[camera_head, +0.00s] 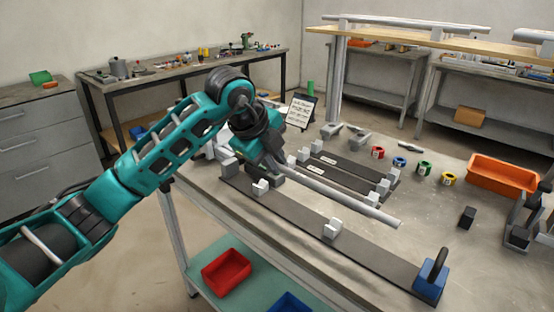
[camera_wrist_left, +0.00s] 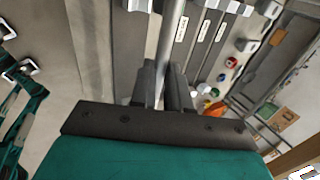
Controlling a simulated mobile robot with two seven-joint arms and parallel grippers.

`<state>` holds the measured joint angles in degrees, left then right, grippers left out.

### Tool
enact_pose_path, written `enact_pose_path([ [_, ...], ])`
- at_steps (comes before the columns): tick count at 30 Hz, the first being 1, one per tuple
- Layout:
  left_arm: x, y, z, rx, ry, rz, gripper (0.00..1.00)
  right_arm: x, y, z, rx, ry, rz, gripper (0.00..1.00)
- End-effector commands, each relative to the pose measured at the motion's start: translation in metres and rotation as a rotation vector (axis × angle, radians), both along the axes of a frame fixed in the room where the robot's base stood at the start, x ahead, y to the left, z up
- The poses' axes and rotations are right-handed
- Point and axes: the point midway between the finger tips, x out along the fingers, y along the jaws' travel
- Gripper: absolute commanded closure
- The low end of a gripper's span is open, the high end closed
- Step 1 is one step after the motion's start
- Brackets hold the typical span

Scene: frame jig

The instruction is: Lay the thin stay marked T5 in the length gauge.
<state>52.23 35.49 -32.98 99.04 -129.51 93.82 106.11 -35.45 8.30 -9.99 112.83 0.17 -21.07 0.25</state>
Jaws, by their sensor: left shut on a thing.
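My left gripper (camera_head: 277,172) is shut on a thin grey rod, the stay (camera_head: 345,203), near one end. The stay slants towards the lower right, seemingly above the bench; I cannot read any mark on it. In the left wrist view the stay (camera_wrist_left: 173,45) runs up between the fingers (camera_wrist_left: 163,85). A long dark rail with grey notched blocks, seemingly the length gauge (camera_head: 290,217), lies along the bench's near edge, with a blue end piece (camera_head: 430,280) at its right end. The stay appears apart from the blocks. My right gripper does not show.
Two shorter dark strips with white labels (camera_head: 328,160) lie behind the rail. Several coloured rings (camera_head: 424,168), an orange tray (camera_head: 502,175) and a small black block (camera_head: 467,217) stand farther right. A sign (camera_head: 300,111) stands at the back. A raised wooden shelf (camera_head: 440,38) is behind.

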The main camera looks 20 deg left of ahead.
Motion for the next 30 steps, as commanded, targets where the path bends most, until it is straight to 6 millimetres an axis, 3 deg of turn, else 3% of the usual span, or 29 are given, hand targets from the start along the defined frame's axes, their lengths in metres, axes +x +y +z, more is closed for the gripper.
enact_pose_path([
  [12, 0.0, -0.001, -0.025, -0.002, 0.002, -0.002, 1.0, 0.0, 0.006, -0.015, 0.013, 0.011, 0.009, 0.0],
  [30, 0.0, 0.0, -0.065, 0.0, 0.001, -0.003, 1.0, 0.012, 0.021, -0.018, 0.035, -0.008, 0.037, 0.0],
])
